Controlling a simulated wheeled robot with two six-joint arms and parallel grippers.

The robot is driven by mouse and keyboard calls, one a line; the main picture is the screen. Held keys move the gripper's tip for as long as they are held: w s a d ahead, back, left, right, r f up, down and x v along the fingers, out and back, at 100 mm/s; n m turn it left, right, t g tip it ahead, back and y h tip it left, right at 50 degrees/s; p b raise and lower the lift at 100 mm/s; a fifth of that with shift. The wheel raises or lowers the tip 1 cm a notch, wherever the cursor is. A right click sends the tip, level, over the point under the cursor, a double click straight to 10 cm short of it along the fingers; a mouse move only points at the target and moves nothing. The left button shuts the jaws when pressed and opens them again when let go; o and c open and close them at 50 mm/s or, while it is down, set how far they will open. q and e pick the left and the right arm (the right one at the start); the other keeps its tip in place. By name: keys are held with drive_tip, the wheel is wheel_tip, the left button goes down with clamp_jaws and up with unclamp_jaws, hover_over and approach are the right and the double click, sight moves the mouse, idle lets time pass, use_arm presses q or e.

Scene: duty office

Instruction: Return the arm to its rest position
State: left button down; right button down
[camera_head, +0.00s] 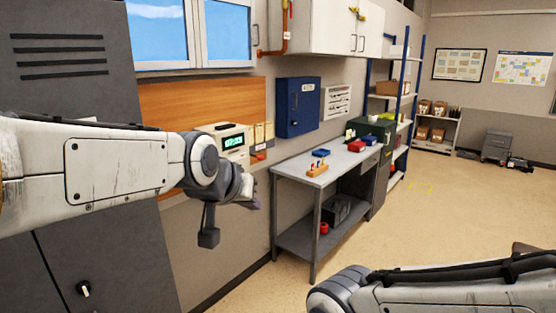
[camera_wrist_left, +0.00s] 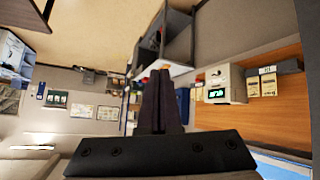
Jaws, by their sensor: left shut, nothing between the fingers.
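My left arm (camera_head: 110,165) reaches in from the left of the head view, about level. Its gripper (camera_head: 254,198) hangs in the air in front of the wall, near the device with the green display (camera_head: 237,153). In the left wrist view the two dark fingers of the gripper (camera_wrist_left: 162,75) are together, with nothing between them. That device also shows in the left wrist view (camera_wrist_left: 236,80), to the right of the fingers. Part of my right arm (camera_head: 450,285) shows at the bottom right of the head view. Its gripper is out of view.
A grey workbench (camera_head: 290,169) with small red and blue bins stands right of my left gripper. A grey locker (camera_head: 60,75) stands behind my left arm. A blue wall box (camera_head: 299,105) and white cabinets (camera_head: 325,30) hang above. Open floor (camera_head: 440,210) lies to the right.

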use_arm(q)
drive_tip(key=s+f+m+g+y+b, duration=0.2)
drive_tip(key=s+f+g, duration=0.7)
drive_tip(key=s+f, duration=1.4)
drive_tip(key=s+m+b, duration=0.2)
drive_tip(key=s+m, duration=0.1)
drive_tip(key=s, duration=0.1)
drive_tip(key=shift+d+f+m, duration=0.15)
drive_tip(key=shift+d+m, duration=0.1)
drive_tip(key=shift+m, duration=0.15)
